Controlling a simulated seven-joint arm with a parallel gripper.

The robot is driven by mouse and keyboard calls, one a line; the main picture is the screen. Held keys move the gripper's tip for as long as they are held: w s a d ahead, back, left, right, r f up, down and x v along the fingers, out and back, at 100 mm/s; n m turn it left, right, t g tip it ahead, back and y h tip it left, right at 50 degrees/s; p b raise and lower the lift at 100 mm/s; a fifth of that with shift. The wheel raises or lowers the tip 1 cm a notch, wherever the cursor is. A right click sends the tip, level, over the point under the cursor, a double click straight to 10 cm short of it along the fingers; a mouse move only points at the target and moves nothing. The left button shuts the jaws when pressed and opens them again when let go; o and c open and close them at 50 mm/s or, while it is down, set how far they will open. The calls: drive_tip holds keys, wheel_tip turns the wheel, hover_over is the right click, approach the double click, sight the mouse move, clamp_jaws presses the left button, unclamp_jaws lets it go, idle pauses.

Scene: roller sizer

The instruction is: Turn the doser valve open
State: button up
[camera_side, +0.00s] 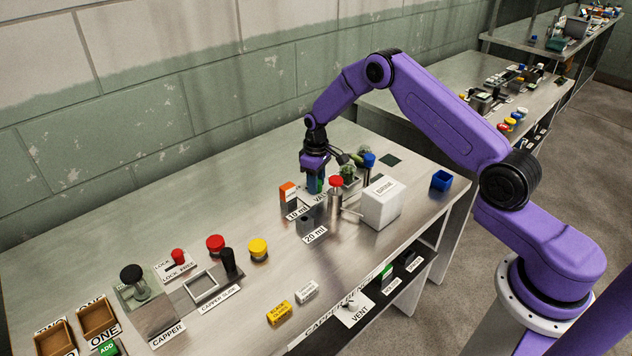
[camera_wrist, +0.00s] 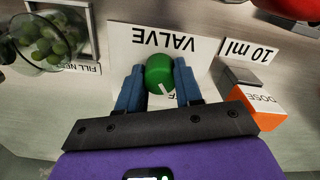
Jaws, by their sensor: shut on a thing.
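The doser valve is a round green knob (camera_wrist: 160,72) with a white pointer line, in front of a white plate (camera_wrist: 163,43) that reads VALVE. In the wrist view my gripper (camera_wrist: 158,80) has its two blue fingers on either side of the knob, shut on it. The pointer line slants toward the lower right of the knob in that view. In the side view my gripper (camera_side: 315,184) points down at the valve, and only a bit of green shows between the fingers. The lower part of the plate is hidden behind the gripper.
An orange DOSE block (camera_wrist: 258,107) and a 10 ml label (camera_wrist: 250,50) stand close beside the gripper. A glass jar of green balls (camera_wrist: 42,42) is on the other side. A red-topped cylinder (camera_side: 336,190) and a white box (camera_side: 381,203) are close by.

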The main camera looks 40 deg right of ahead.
drive_tip(key=m, duration=0.4)
drive_tip(key=shift+m, duration=0.3)
drive_tip(key=m, duration=0.3)
drive_tip(key=shift+m, duration=0.3)
drive_tip(key=m, duration=0.3)
drive_tip(key=shift+m, duration=2.3)
drive_tip(key=o, duration=1)
drive_tip(key=shift+o, duration=0.2)
wheel_tip(320, 180, up, 18)
drive_tip(key=shift+f, duration=0.25)
